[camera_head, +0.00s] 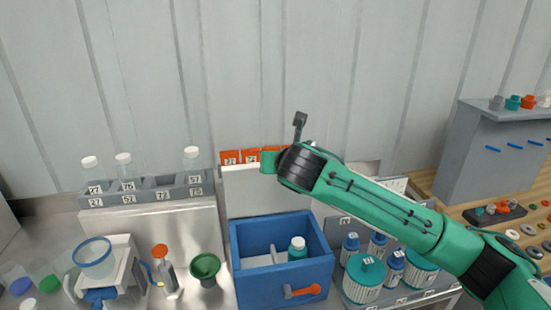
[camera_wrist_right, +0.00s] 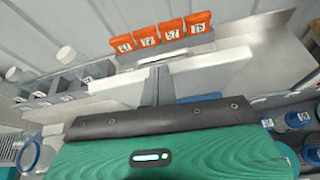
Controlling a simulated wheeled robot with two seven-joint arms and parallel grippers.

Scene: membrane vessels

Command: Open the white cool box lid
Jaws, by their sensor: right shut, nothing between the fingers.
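The cool box (camera_head: 282,285) is a blue box with an orange handle or latch (camera_head: 301,291) on its front. It stands open, with a light divider and a teal bottle with a white cap (camera_head: 297,249) inside. Its white lid (camera_head: 246,191) stands raised, roughly upright, behind the box. My right gripper (camera_head: 300,119) is shut and empty above the lid's top right part, fingers pointing up. In the right wrist view the shut fingers (camera_wrist_right: 156,82) overlap the white lid (camera_wrist_right: 205,76); I cannot tell whether they touch it. My left gripper is not in view.
A grey rack with bottles (camera_head: 147,191) stands at the left back. Blue bottles and white jars (camera_head: 364,279) stand under my right arm. A green funnel (camera_head: 205,267) is left of the box.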

